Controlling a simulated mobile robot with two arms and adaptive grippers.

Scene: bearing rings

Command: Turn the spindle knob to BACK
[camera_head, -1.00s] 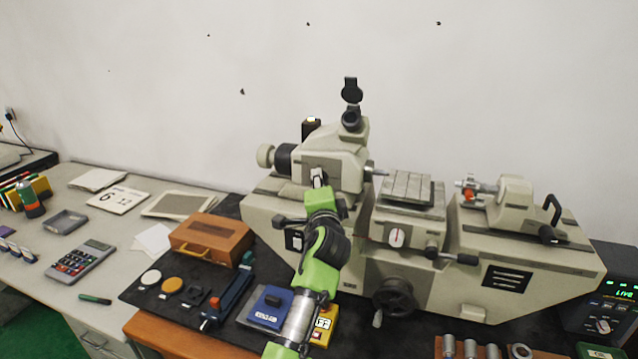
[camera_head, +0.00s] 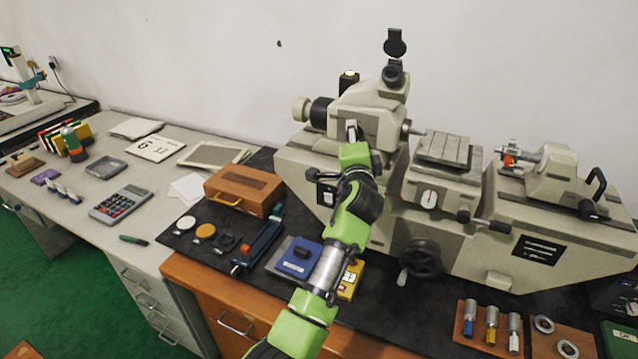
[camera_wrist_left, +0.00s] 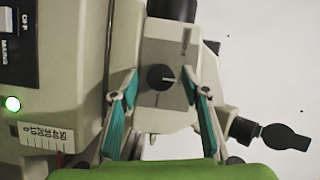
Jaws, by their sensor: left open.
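The mark points toward the right of that picture. My left gripper (camera_wrist_left: 163,110) is open, with its teal-padded fingers to either side of the knob and apart from it. In the head view my left gripper (camera_head: 354,133) is at the headstock of the beige measuring machine (camera_head: 370,103), and I cannot make out the knob there. My right gripper is not in view.
A handwheel (camera_head: 421,257) is on the machine's front. A green light (camera_wrist_left: 12,103) glows beside the switch label.

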